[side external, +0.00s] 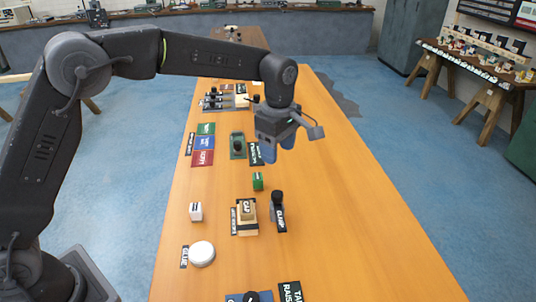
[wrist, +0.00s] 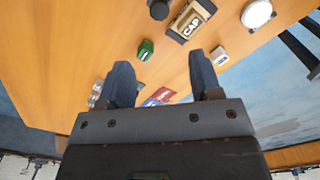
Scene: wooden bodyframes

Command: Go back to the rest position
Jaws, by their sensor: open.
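My gripper (side external: 278,152) is open and empty, held above the orange-brown table (side external: 345,215). In the wrist view its two dark blue fingers stand wide apart with nothing between them. A wooden block on a base labelled CAP (side external: 247,211) stands nearer the camera, beside a black-knobbed piece labelled CLAMP (side external: 278,212). No marker for a rest position is visible.
A white block (side external: 196,212) and a white round disc (side external: 202,253) lie at the left. Green, blue and red (side external: 202,158) pads and a green fixture (side external: 237,146) lie farther back, with a rack (side external: 222,101) beyond. The table's right side is clear.

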